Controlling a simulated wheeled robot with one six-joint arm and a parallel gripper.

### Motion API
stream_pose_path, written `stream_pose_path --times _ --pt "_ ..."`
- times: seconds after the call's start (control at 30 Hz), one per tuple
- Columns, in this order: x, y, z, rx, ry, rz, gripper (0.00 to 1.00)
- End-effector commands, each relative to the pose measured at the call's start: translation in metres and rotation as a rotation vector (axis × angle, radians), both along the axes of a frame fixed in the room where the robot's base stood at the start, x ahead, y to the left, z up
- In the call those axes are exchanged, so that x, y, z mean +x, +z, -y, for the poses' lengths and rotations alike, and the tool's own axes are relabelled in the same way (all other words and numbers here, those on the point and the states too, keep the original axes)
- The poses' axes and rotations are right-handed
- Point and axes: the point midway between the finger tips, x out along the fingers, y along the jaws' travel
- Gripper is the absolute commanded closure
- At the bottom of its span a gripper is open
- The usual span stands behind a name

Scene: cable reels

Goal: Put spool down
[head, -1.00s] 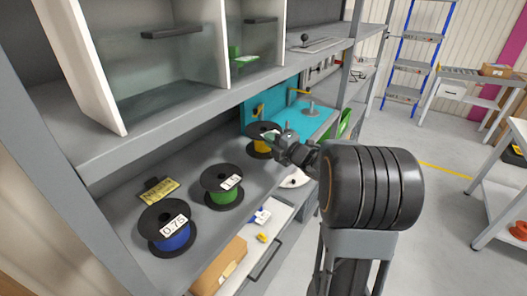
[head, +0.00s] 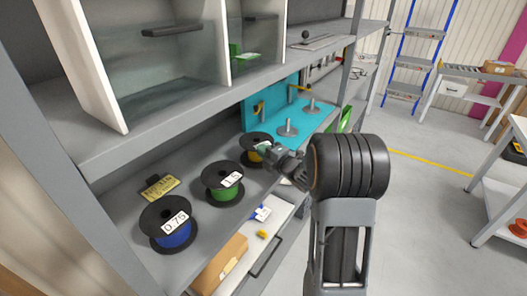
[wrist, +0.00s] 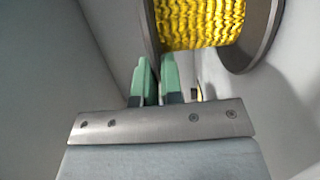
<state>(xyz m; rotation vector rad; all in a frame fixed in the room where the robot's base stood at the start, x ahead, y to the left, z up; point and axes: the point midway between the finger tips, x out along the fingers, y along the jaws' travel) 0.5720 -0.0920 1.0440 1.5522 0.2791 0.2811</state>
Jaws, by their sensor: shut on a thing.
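The yellow spool (head: 255,138) has black flanges and is at the far end of a row on the grey shelf (head: 205,223). My gripper (head: 268,150) is at its right side, shut on its flange edge. In the wrist view the yellow winding (wrist: 196,22) fills the top, and the green fingertips (wrist: 158,76) are close together at the near flange. My gripper partly hides the spool in the head view. I cannot tell whether its underside touches the shelf. The green spool (head: 222,193) and the blue spool (head: 173,240) stand nearer, with white number labels.
A yellow tag (head: 159,188) lies behind the blue spool. A teal board (head: 270,115) with metal pegs (head: 288,129) is beyond the yellow spool. An upper shelf (head: 200,105) hangs over the row.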

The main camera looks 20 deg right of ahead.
Motion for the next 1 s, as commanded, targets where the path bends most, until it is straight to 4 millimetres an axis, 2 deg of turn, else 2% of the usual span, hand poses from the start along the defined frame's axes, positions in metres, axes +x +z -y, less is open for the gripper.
stream_pose_path --times 0.2,0.23,0.47,0.83,1.0 --pt "0.000 -0.004 0.000 0.000 0.000 0.002 1.00" --pt "0.000 -0.003 0.000 0.000 0.000 0.000 0.90" --pt "0.000 -0.002 0.000 0.000 0.000 0.000 0.68" --pt "-0.001 0.002 0.001 0.000 -0.001 0.000 0.67" --pt "-0.029 -0.001 0.012 -0.001 -0.004 0.000 0.67"
